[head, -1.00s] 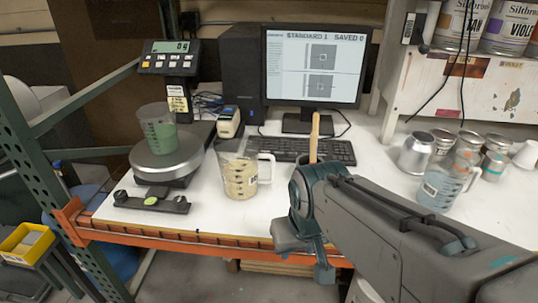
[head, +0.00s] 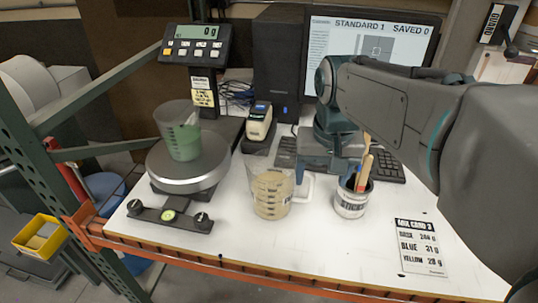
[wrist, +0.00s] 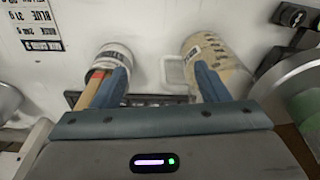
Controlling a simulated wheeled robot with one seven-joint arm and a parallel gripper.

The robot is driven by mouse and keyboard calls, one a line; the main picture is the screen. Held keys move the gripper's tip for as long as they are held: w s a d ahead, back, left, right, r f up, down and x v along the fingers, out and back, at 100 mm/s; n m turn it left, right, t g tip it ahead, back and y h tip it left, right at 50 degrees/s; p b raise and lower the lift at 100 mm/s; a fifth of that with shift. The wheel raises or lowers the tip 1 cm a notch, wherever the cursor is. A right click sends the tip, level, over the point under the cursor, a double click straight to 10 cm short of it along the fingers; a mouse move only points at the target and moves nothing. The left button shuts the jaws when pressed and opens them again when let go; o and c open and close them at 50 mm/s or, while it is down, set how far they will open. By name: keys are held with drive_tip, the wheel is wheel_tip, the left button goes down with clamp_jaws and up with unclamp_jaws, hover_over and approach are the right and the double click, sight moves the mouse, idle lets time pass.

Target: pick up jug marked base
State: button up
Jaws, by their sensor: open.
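A clear jug with beige contents and a side handle (head: 271,196) stands upright on the white bench, mid-view in the head view. Its markings are too small to read as a word. In the wrist view the jug (wrist: 222,58) is upper right, its handle facing left. My gripper (wrist: 160,68) is open and empty; one finger overlaps the jug in the picture, the other overlaps a can with sticks. In the head view my gripper (head: 335,152) is behind and right of the jug, above the keyboard; its fingertips are not clearly seen. Contact cannot be told.
A can holding wooden sticks (head: 350,201) stands right of the jug. A jug with green contents (head: 181,138) sits on the scale (head: 178,174) at left; its display (head: 196,33) reads 0 g. A mix card (head: 421,247) lies front right. The bench before the jug is clear.

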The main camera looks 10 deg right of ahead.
drive_tip(key=m+g, duration=0.1)
drive_tip(key=g, duration=0.1)
approach(306, 172)
drive_tip(key=f, duration=0.5)
drive_tip(key=shift+s+f, duration=0.25)
drive_tip(key=shift+s, duration=0.1)
drive_tip(key=shift+w+d+f, duration=0.1)
drive_tip(key=shift+w+f, duration=0.05)
drive_tip(key=shift+f, duration=1.15)
drive_tip(key=shift+w+f, duration=0.2)
drive_tip(key=shift+f, duration=1.15)
clamp_jaws()
drive_tip(key=shift+r, duration=0.25)
